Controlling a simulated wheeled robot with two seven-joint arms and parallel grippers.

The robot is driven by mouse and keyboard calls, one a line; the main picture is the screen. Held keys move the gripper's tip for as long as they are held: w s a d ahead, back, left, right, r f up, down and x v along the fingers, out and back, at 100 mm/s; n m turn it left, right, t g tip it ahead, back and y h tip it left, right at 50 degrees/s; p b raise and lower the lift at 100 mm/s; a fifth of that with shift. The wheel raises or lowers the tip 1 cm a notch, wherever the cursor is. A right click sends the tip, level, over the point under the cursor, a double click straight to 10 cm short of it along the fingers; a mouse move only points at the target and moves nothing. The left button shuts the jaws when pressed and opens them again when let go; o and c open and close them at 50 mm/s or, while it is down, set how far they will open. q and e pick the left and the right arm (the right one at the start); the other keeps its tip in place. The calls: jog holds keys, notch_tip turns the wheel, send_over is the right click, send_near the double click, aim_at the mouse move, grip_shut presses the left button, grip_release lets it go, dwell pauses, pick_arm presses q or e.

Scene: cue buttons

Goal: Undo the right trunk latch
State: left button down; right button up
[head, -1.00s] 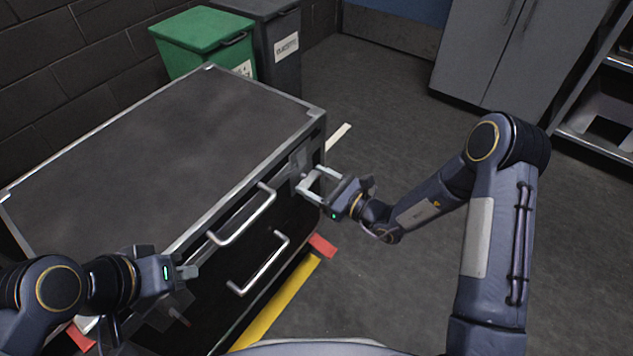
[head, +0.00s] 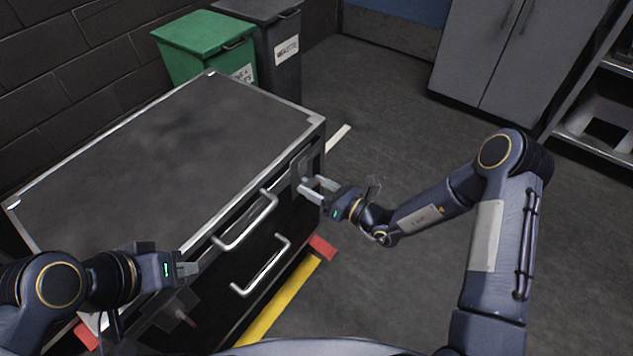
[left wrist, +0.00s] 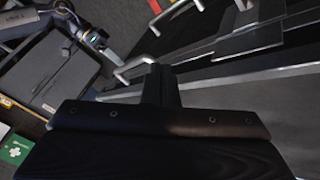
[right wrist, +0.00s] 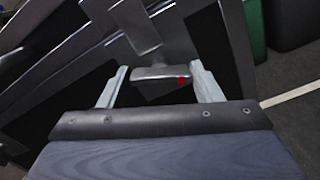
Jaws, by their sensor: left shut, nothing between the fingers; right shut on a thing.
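The dark trunk (head: 170,140) has metal edges and stands at the left of the head view. Its right latch (head: 301,168) is a grey metal plate near the right end of the front face. In the right wrist view, the latch's lower tab (right wrist: 160,74) with a red mark lies between my fingers. My right gripper (head: 317,189) is shut on this tab, and it also shows in the right wrist view (right wrist: 162,84). My left gripper (head: 187,269) is shut and empty, beside the trunk's front left; its closed fingers show in the left wrist view (left wrist: 160,84).
Two bar handles (head: 247,222) stick out from the trunk front between my grippers. A green bin (head: 200,48) and a dark bin (head: 272,48) stand behind the trunk. Grey cabinets (head: 500,60) stand at the back right. The floor (head: 400,115) between is open.

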jog(key=m+p, duration=0.2)
jog(key=m, duration=0.2)
jog(key=shift+r, duration=0.1)
jog(key=m+p, duration=0.2)
jog(key=m, duration=0.1)
jog(key=shift+m+p, duration=0.85)
jog(key=shift+m, duration=0.65)
jog(key=shift+f+m+p, duration=0.2)
jog(key=shift+m+p, duration=0.25)
jog(key=shift+m, duration=1.15)
jog(key=o, duration=0.9)
jog(key=shift+o, duration=0.2)
